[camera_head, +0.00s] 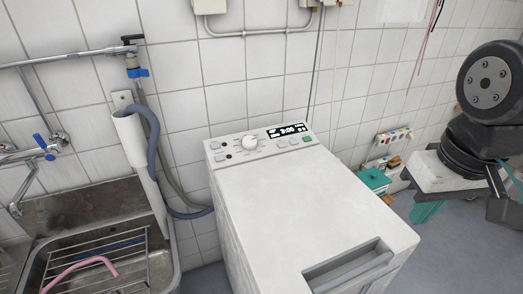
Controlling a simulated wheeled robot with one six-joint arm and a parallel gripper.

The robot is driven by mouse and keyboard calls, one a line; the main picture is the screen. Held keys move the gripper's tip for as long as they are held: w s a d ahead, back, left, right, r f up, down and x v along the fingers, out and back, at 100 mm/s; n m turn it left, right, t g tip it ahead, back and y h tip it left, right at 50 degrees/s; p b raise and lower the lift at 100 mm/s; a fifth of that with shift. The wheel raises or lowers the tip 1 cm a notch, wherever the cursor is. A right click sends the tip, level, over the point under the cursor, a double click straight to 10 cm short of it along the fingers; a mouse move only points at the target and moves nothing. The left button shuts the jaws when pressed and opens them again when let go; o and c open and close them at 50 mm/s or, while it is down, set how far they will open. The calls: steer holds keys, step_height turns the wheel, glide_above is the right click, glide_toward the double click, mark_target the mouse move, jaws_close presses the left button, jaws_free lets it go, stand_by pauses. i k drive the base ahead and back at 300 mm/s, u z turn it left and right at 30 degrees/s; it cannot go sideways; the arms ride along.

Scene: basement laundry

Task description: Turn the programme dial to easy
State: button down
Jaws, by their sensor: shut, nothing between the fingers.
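The programme dial (249,143) is a round, pale knob on the control panel (221,150) at the back of the white top-loading washing machine (290,195). Small markings surround the dial, too small to read, and I cannot tell which programme it points at. A lit black display (287,130) to its right shows white digits that look like 3:00. My gripper (503,207) seems to be the dark end below my black arm at the right edge. It is partly cut off, shut and empty, well to the right of the dial and apart from the machine.
A metal sink (85,207) with a wire rack and a pink hose (82,266) stands at the left. A grey drain hose (152,125) runs beside the machine. A teal box (373,180) lies behind it at the right. The lid top is clear.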

mark_target(250, 143)
steer(key=z, duration=0.05)
steer(key=k, duration=0.5)
steer(key=z, duration=2.8)
steer(key=k, duration=0.7)
steer(key=u, duration=2.85)
steer(key=i, duration=0.5)
